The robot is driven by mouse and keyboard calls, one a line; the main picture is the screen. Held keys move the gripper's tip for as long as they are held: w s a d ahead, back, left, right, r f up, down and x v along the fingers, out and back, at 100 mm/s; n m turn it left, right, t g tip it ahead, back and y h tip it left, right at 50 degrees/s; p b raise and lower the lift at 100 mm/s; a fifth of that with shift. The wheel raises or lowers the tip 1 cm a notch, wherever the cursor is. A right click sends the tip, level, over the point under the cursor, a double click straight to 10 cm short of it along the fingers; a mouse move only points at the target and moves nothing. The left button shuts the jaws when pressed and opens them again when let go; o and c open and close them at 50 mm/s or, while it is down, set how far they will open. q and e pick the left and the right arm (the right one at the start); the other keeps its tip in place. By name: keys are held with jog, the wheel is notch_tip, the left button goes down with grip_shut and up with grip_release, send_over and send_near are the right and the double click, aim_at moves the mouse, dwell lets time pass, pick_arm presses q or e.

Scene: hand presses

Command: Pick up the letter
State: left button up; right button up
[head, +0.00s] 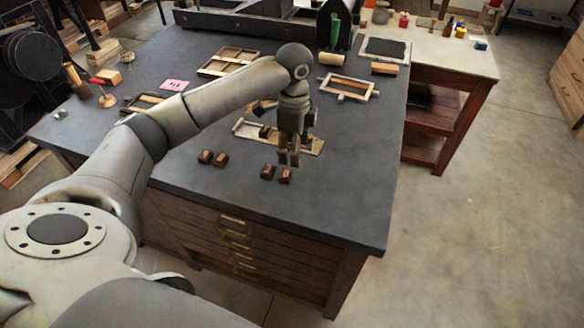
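Several small brown blocks that look like type letters stand on the dark worktop. Two are a left pair, one block (205,156) and its neighbour (221,160). Two more are nearer my gripper, one block (267,172) and another (286,176). I cannot read any faces or tell which is the letter. My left gripper (289,160) points down just above and behind the rightmost block. Its fingers look close together, but their gap is too small to judge. Whether it touches the block is unclear. My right gripper is not in view.
A wooden tray (312,147) lies behind my gripper, partly hidden by it. Further back are a framed form (347,88), another frame (226,62) and a pink card (174,85). The worktop's (345,200) front right is clear. A side table (455,62) stands beyond.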

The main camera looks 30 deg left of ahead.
aim_at(289, 174)
pick_arm(q)
jog(key=f, duration=0.1)
jog(key=s+f, duration=0.1)
jog(key=f, duration=0.1)
jog(key=shift+s, duration=0.1)
jog(key=shift+w+f+p, duration=0.2)
jog(key=shift+f+p, duration=0.1)
jog(key=shift+f, duration=0.05)
jog(key=f, duration=0.1)
jog(key=f+p, duration=0.1)
jog(key=f, duration=0.2)
jog(key=shift+s+a+f+p, duration=0.1)
jog(key=shift+a+f+p, duration=0.1)
jog(key=shift+a+p, duration=0.2)
jog(key=shift+f, duration=0.35)
jog(key=shift+c, duration=1.5)
jog(key=c, duration=0.5)
jog(key=shift+c, duration=0.2)
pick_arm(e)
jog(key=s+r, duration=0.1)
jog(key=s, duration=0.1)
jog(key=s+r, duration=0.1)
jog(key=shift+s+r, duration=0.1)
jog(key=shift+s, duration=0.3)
